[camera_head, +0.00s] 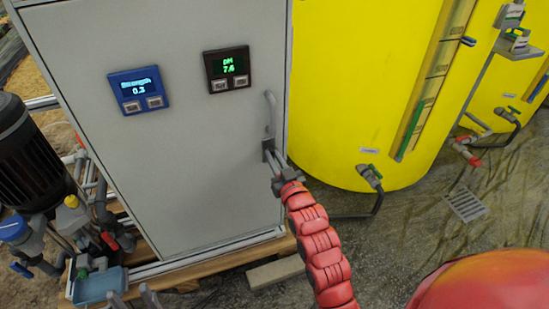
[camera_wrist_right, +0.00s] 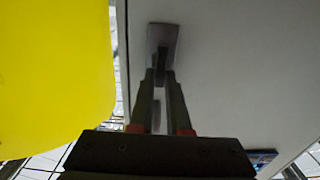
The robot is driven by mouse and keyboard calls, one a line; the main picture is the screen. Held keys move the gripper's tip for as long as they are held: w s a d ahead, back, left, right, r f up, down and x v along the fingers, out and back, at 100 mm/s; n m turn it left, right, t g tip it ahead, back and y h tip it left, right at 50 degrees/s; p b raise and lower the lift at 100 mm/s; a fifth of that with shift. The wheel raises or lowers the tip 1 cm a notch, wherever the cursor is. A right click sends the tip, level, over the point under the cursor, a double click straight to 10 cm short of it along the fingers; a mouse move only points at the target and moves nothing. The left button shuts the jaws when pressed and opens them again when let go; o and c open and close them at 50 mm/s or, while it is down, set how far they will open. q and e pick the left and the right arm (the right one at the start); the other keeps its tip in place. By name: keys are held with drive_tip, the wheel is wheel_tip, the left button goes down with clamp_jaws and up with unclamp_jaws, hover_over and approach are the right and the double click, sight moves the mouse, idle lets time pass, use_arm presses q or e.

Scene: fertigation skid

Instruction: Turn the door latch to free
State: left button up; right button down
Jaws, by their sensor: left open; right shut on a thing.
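The grey cabinet door (camera_head: 180,175) carries a metal latch at its right edge, with a lever (camera_head: 270,108) standing roughly upright above a small mounting plate (camera_head: 267,149). My right gripper (camera_head: 274,163), on the red arm, is shut on the latch close to the plate. The right wrist view shows the plate (camera_wrist_right: 163,38) just beyond the two fingers (camera_wrist_right: 160,82), which partly hide the latch. The door looks closed. My left gripper (camera_head: 132,299) is open at the bottom left edge, only its fingertips showing, away from the latch.
A blue display (camera_head: 139,90) and a black display (camera_head: 228,69) sit on the door. A yellow tank (camera_head: 350,100) stands close to the right. A black pump (camera_head: 30,150), piping and a light-blue tray (camera_head: 100,284) are at left.

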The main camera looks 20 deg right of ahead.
drive_tip(key=m+p, duration=0.1)
drive_tip(key=m, duration=0.1)
drive_tip(key=m+p, duration=0.1)
drive_tip(key=m, duration=0.1)
drive_tip(key=m+p, duration=0.1)
drive_tip(key=m, duration=0.1)
drive_tip(key=shift+d, duration=0.4)
drive_tip(key=m, duration=0.4)
drive_tip(key=f+m, duration=0.1)
drive_tip(key=m, duration=0.3)
drive_tip(key=m+p, duration=0.1)
drive_tip(key=m, duration=0.2)
drive_tip(key=shift+d+f+m, duration=0.15)
drive_tip(key=shift+d+m, duration=0.15)
drive_tip(key=shift+m, duration=0.1)
